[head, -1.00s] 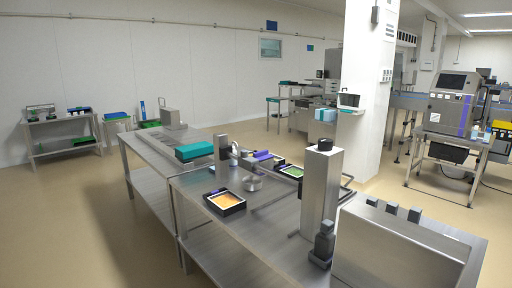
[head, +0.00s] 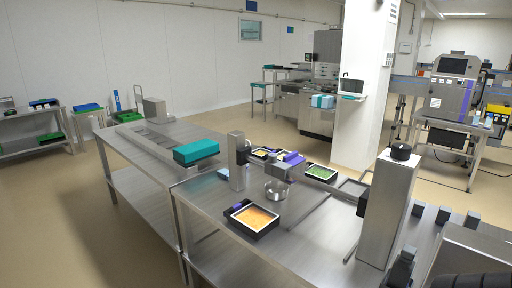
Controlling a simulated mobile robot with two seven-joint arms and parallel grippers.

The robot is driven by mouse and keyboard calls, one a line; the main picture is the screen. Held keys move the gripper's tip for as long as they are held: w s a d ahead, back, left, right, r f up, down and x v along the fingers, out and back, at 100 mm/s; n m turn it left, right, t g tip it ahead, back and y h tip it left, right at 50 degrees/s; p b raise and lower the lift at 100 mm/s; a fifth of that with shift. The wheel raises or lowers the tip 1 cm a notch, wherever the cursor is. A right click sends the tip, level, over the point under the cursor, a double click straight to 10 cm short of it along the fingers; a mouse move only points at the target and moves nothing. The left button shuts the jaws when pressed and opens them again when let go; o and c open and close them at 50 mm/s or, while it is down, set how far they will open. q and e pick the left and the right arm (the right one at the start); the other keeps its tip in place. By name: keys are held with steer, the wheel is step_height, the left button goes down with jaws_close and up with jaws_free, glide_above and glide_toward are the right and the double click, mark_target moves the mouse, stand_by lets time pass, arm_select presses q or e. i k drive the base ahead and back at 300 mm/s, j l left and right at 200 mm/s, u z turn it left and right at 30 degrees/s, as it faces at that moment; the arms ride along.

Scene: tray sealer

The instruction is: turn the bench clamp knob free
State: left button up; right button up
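A steel column (head: 388,208) stands upright on the near steel table, with a round black knob (head: 401,151) on its top. A shorter steel post (head: 237,162) with a dark fitting on its side stands further left. A small dark block-shaped fixture (head: 402,267) sits at the foot of the column. I cannot tell for certain which of these is the bench clamp. Neither of my grippers shows in the head view, and nothing is seen touching the knob.
On the near table (head: 205,205) are a tray with orange contents (head: 253,218), a tray with green contents (head: 320,173) and a round metal dish (head: 276,190). A teal box (head: 196,151) lies behind. A steel housing (head: 475,255) fills the right corner. Open floor lies left.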

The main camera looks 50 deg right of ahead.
mark_target(273, 158)
steer(key=i, duration=1.2)
steer(key=i+z, duration=0.2)
steer(key=i, duration=0.35)
steer(key=i+j+z, duration=0.2)
steer(key=i, duration=0.3)
steer(key=i+l+z, duration=0.1)
steer(key=i+z, duration=0.35)
steer(key=i, duration=0.4)
steer(key=u, duration=6.3)
